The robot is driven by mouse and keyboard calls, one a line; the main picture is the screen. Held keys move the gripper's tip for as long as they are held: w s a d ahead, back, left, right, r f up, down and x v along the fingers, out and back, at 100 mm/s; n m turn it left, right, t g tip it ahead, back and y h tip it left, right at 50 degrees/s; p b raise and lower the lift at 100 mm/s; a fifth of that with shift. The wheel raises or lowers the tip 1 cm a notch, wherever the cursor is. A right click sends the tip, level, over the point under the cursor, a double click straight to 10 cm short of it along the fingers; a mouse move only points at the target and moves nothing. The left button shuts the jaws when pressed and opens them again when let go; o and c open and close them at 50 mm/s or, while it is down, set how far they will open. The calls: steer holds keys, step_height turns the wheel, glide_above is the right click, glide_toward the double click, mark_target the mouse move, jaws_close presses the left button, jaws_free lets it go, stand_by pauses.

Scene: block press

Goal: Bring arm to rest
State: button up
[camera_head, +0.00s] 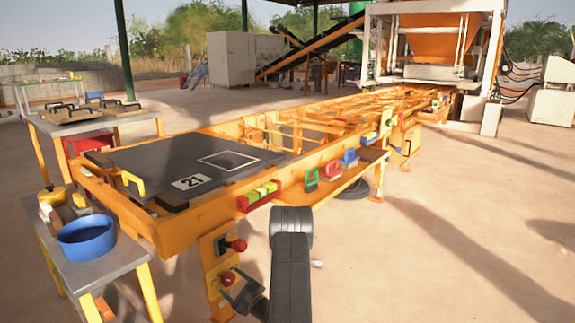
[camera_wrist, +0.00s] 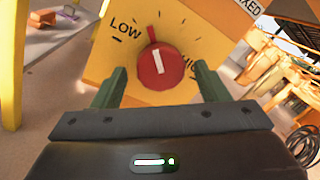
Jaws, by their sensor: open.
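My gripper (camera_head: 233,285) is at the front end of the orange frame, low down, with my dark arm reaching toward it from the bottom. In the wrist view my gripper (camera_wrist: 160,70) has two green fingers spread apart. A red knob (camera_wrist: 160,68) with a white pointer bar is ahead, between the fingers in the picture. Its yellow plate (camera_wrist: 110,60) reads LOW at left, with a partly hidden label at right. The fingers look apart from the knob, though the exact distance cannot be told.
Another red knob (camera_head: 238,245) sits just above on the same orange panel. The orange frame (camera_head: 180,228) carries a black board (camera_head: 150,160) marked 21. A side table (camera_head: 110,262) with a blue bowl (camera_head: 87,238) stands left. The floor (camera_head: 440,250) at right is open.

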steer(key=shift+s+d, duration=0.1)
steer(key=shift+d, duration=0.05)
steer(key=r+p+v, duration=0.1)
steer(key=p+v, duration=0.3)
steer(key=v, duration=1)
steer(key=b+x, duration=0.1)
steer(key=x, duration=0.3)
steer(key=b+x, duration=0.1)
steer(key=x, duration=0.4)
steer(key=b+x, duration=0.1)
steer(key=x, duration=0.4)
steer(key=shift+a+f, duration=0.2)
steer(key=shift+f, duration=0.15)
steer(key=m+p, duration=0.3)
steer(key=m, duration=0.1)
steer(key=shift+r+h, duration=0.15)
steer(key=shift+h, duration=0.15)
steer(key=m+p, duration=0.5)
steer(key=shift+s, duration=0.1)
steer(key=p+v, duration=0.2)
steer(key=v, duration=1)
